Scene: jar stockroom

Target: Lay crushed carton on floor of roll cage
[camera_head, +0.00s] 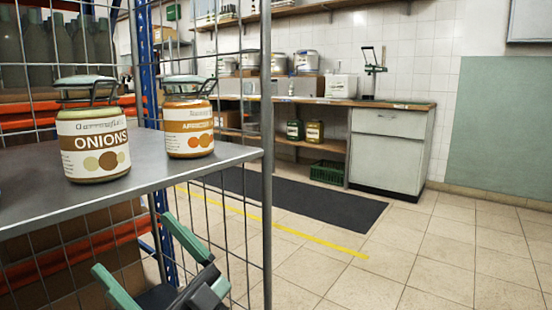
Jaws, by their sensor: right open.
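The roll cage (266,150) fills the left side, with grey wire mesh, an upright post and a grey shelf (120,188). Its floor is out of view. My right gripper (133,244) is at the bottom, below the shelf's front edge, with its two green fingers spread apart and nothing between them. No carton that I can tell is crushed shows. My left gripper is not in view.
An onions jar (94,145) and an apricot-coloured jar (188,128) with wire clips stand on the shelf. Blue and orange racking is behind the mesh. A dark mat (290,195), yellow floor line (300,236) and counter (388,148) lie beyond. Tiled floor at right is clear.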

